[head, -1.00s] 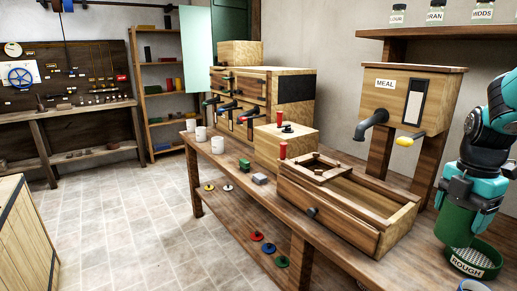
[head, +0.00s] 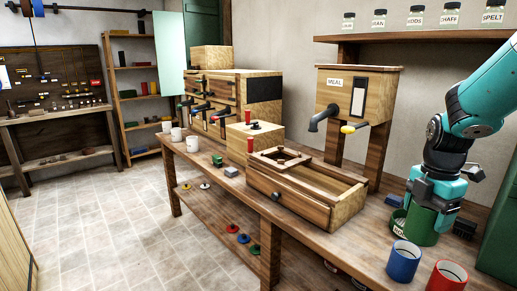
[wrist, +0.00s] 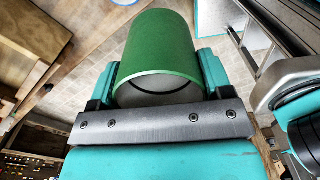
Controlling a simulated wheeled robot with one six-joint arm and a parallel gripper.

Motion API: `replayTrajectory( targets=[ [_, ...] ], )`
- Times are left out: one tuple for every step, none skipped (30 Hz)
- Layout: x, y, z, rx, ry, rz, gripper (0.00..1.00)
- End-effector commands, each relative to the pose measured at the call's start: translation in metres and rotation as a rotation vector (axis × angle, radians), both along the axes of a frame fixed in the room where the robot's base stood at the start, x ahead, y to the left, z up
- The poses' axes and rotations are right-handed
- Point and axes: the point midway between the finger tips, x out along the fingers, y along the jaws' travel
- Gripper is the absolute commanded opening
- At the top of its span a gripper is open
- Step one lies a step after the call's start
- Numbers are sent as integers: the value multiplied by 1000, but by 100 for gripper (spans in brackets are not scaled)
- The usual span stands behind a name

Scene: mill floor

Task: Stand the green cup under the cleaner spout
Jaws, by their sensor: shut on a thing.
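My gripper (head: 438,188) is shut on the green cup (head: 424,224), at the right of the bench. The wrist view shows the cup (wrist: 160,48) between both fingers, its round rim toward the camera. In the head view the cup overlaps a green ring-like piece marked ROUGH (head: 398,227); whether they touch is unclear. A dark spout (head: 322,119) juts from the wooden box marked MEAL. Several spouts (head: 200,108) stick out of the wooden cabinet at the back left. No label reading cleaner can be made out.
A blue cup (head: 404,262) and a red cup (head: 447,277) stand in front of the green cup. A wooden drawer-like box (head: 300,198) fills the middle of the bench. White mugs (head: 192,145) stand at its far end. A shelf with jars (head: 400,38) hangs above.

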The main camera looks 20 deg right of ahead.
Motion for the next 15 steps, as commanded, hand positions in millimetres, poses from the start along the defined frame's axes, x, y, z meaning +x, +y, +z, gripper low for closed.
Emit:
replayTrajectory(
  targets=[
    [4, 4, -4, 1, 1, -17, 43],
    [7, 6, -6, 1, 2, -31, 43],
    [10, 9, -9, 1, 2, -53, 43],
    [13, 11, -12, 1, 2, -72, 43],
    [15, 13, -15, 1, 3, -92, 43],
    [18, 16, -20, 1, 3, -119, 43],
    [21, 18, -23, 1, 2, -143, 43],
    [23, 20, -27, 1, 3, -166, 43],
    [27, 23, -32, 1, 3, -200, 43],
    [30, 26, -36, 1, 3, -226, 43],
    [33, 29, -40, 2, 5, -254, 43],
    [37, 33, -47, 1, 4, -296, 43],
    [40, 37, -52, 2, 6, -331, 43],
    [44, 42, -58, 1, 5, -368, 43],
    [49, 48, -67, 1, 6, -424, 43]
  ],
)
